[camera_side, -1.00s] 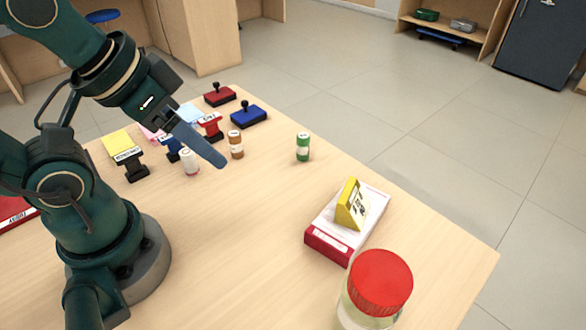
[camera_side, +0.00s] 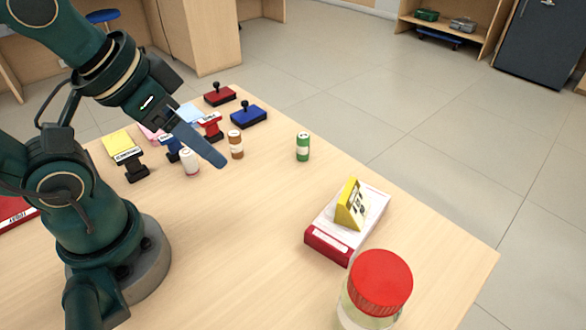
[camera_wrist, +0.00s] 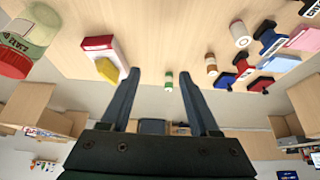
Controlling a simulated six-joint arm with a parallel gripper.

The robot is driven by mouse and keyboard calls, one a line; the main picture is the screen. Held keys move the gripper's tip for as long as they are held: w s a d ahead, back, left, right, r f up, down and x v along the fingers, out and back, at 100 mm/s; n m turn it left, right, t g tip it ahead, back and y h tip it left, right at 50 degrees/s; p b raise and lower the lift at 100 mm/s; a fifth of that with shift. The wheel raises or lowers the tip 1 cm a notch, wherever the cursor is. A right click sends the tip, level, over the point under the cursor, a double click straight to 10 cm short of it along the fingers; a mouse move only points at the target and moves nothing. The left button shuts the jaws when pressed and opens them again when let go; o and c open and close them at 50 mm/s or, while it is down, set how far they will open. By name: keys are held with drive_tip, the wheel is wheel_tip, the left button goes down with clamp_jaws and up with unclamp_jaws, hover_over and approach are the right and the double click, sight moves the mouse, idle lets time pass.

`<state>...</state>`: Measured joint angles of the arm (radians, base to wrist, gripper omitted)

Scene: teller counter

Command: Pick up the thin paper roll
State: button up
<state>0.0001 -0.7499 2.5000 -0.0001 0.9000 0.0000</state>
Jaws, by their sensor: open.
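Three small upright rolls stand on the counter: a green one (camera_side: 303,147), a brown one (camera_side: 236,145) and a white one (camera_side: 191,162). The green and brown rolls look slimmer than the white one; I cannot tell for sure which is the thin paper roll. My gripper (camera_side: 208,150) is open and empty, above the counter near the white and brown rolls. In the wrist view my gripper (camera_wrist: 159,72) shows two spread fingers. The green roll (camera_wrist: 169,81) appears between them, farther off. The brown roll (camera_wrist: 211,64) and white roll (camera_wrist: 240,35) are to their right.
Several stamps, among them a blue one (camera_side: 248,114) and a red one (camera_side: 219,95), crowd the counter's far left. A red-and-white box (camera_side: 328,240) carries a yellow wedge sign (camera_side: 350,205). A red-lidded jar (camera_side: 380,283) stands at the front. The middle of the counter (camera_side: 240,235) is clear.

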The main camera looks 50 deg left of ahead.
drive_tip(key=shift+o, duration=0.7)
